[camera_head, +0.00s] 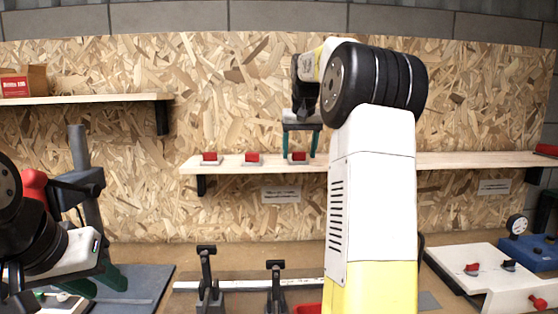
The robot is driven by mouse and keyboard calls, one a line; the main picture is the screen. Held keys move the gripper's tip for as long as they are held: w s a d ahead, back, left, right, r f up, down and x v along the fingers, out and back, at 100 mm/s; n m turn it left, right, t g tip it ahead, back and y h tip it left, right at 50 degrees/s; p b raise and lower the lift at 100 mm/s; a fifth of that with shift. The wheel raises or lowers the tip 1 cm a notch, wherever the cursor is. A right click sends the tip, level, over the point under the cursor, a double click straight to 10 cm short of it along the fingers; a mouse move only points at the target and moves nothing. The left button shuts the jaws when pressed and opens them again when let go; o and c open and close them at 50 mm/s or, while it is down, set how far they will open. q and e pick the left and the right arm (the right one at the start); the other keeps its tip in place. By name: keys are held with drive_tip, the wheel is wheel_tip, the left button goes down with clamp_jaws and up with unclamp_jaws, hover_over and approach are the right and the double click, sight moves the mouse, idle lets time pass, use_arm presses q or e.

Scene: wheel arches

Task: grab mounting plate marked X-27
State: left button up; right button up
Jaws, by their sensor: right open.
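Three small red-topped pieces with pale bases sit in a row on the middle wooden shelf: a left one (210,158), a middle one (252,159) and a right one (297,158). They may be the mounting plates; no X-27 marking is readable. My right gripper (301,147) is open, pointing down at the shelf. Its green fingers are on either side of the right piece in the picture; contact cannot be told. My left gripper (96,283) is low at the left, over the bench, its green fingertips partly visible and its opening unclear.
A white label (281,194) hangs below the shelf (230,166), unreadable. A higher shelf (90,99) at the left holds a cardboard box (38,78). Black clamps (207,280) stand on the bench. A white panel (490,268) and blue gauge fixture (526,250) are at the right. My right arm hides the centre right.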

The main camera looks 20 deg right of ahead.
drive_tip(key=shift+w+d+f, duration=0.1)
drive_tip(key=shift+w+f, duration=0.05)
drive_tip(key=shift+f, duration=0.2)
drive_tip(key=shift+c, duration=0.4)
drive_tip(key=c, duration=1.1)
drive_tip(key=shift+c, duration=0.5)
drive_tip(key=shift+r, duration=0.15)
